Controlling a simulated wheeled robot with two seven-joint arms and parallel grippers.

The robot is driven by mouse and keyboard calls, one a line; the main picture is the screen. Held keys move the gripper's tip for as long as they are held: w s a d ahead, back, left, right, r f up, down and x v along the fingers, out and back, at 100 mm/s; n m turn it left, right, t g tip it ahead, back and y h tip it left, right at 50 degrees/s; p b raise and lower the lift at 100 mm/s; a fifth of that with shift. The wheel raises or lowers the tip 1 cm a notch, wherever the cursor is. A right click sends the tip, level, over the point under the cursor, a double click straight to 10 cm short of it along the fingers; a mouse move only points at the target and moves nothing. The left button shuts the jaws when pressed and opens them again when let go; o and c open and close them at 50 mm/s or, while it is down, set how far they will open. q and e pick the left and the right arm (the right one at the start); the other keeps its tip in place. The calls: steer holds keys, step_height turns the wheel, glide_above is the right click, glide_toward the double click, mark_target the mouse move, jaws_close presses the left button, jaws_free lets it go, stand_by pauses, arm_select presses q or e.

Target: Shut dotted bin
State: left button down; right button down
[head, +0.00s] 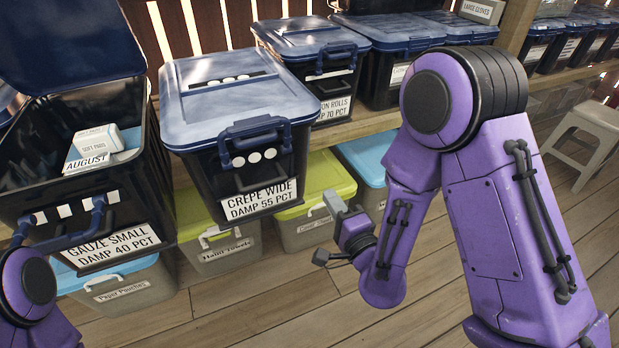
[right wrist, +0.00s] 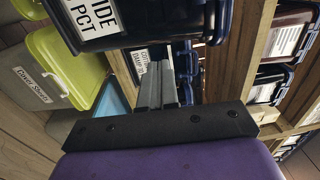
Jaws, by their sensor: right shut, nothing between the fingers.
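The dotted bin (head: 211,170) is the black one with three white dots and the label "CREPE WIDE DAMP 55 PCT". Its blue lid (head: 232,100) lies down over the top, with the blue front handle (head: 255,128) hanging over the front wall. I cannot tell whether the lid is fully seated. My right gripper (head: 333,201) is shut and empty, to the right of this bin, low and apart from it. In the right wrist view the grey fingers (right wrist: 165,80) point toward the shelf, with the dotted bin's lower part (right wrist: 95,30) above. My left gripper is out of view.
The "GAUZE SMALL" bin (head: 40,190) on the left stands open, its lid (head: 70,45) raised, with white boxes (head: 95,148) inside. Closed blue-lidded bins (head: 310,42) continue along the shelf. Green-lidded bins (head: 322,185) stand underneath. A stool (head: 590,125) is far right.

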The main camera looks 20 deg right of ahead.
mark_target(305, 158)
steer(key=w, duration=0.3)
steer(key=w+p, duration=0.1)
steer(key=w, duration=0.3)
steer(key=w+p, duration=0.1)
steer(key=w, duration=0.3)
steer(key=shift+w+a+r, duration=0.15)
steer(key=shift+r, duration=0.1)
steer(key=shift+w, duration=0.45)
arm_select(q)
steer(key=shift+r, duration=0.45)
arm_select(e)
steer(key=shift+w, duration=0.1)
